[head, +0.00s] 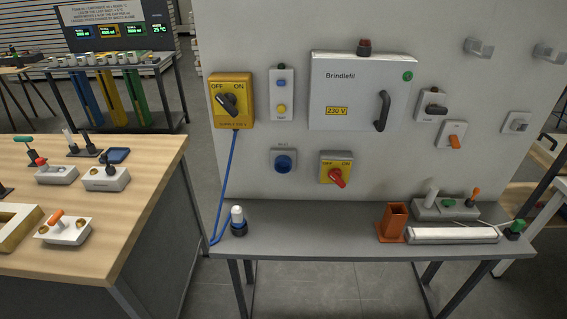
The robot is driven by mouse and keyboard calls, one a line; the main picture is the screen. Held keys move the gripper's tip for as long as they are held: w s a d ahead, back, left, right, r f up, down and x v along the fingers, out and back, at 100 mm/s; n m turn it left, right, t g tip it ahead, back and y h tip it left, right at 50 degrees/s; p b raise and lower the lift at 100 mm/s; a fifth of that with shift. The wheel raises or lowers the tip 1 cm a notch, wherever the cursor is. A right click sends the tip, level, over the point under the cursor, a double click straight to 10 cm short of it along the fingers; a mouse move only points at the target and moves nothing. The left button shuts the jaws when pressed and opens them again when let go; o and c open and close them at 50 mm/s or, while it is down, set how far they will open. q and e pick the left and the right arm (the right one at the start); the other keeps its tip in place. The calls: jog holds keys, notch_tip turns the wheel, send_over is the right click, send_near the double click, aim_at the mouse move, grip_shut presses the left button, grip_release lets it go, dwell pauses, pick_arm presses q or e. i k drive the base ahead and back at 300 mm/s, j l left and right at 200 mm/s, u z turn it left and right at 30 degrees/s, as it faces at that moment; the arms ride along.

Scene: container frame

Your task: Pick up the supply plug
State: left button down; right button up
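What looks like the supply plug (238,219) stands upright on the grey bench (310,232), near its left end. A blue cable (228,180) hangs from the yellow OFF/ON supply switch box (232,100) on the wall panel and runs down to the bench's left end, close to the plug. Whether the cable joins the plug is too small to tell. Neither of my grippers is in the head view, and nothing covers the plug.
An orange holder (393,222), a white bar-shaped block (452,235) and a grey block with handles (445,209) occupy the bench's right half. The bench between plug and orange holder is clear. A wooden table (150,165) with several switch units stands at left, across a gap.

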aim_at(239, 221)
jog(key=i+j, duration=0.1)
jog(key=i, duration=0.35)
jog(key=i+j, duration=0.1)
jog(key=i, duration=0.35)
